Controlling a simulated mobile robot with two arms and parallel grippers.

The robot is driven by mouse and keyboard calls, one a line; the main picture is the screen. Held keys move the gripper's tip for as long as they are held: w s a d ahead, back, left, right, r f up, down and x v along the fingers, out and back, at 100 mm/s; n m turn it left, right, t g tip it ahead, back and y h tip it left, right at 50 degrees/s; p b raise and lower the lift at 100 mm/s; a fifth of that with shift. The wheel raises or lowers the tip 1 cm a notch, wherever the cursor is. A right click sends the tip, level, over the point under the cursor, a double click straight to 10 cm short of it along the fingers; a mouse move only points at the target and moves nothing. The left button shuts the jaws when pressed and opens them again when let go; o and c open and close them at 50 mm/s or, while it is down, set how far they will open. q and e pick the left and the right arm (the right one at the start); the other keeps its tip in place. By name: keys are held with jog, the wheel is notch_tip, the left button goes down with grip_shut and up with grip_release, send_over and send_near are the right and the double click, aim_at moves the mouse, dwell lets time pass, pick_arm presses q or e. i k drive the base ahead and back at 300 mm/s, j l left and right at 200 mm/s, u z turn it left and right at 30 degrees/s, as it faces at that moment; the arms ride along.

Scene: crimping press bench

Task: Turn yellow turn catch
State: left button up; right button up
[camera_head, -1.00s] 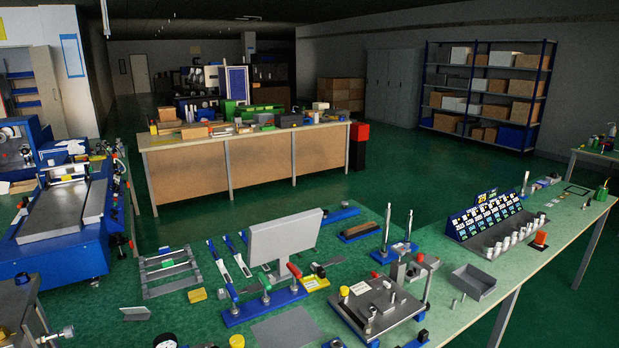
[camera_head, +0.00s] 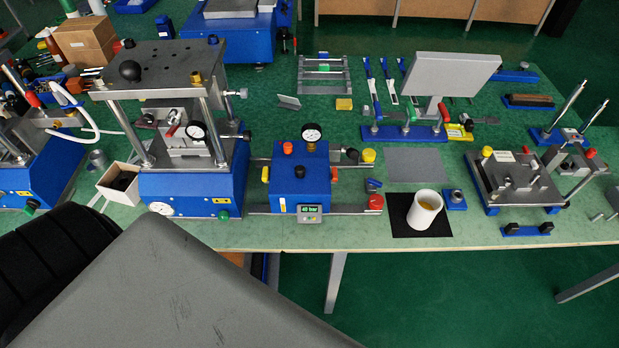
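A blue pump-like box (camera_head: 299,178) stands at the bench's front, with a "40 bar" display and a gauge on top. A small upright yellow part (camera_head: 265,174) is on its left side, and a similar red one (camera_head: 333,175) is on its right. A yellow knob (camera_head: 368,155) sits on a rail right of the box. Another yellow knob (camera_head: 487,151) is on the grey plate fixture at right. I cannot tell for sure which yellow part is the turn catch, nor how it is turned. Neither gripper is in view.
A blue press (camera_head: 190,182) with a steel top plate stands left of the box. A white cup (camera_head: 424,209) stands on a black mat (camera_head: 400,228) near the front edge. A red knob (camera_head: 376,202) is beside it. A grey sheet (camera_head: 414,165) lies flat behind.

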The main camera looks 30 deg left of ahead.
aim_at(265, 172)
jog(key=u, duration=1.35)
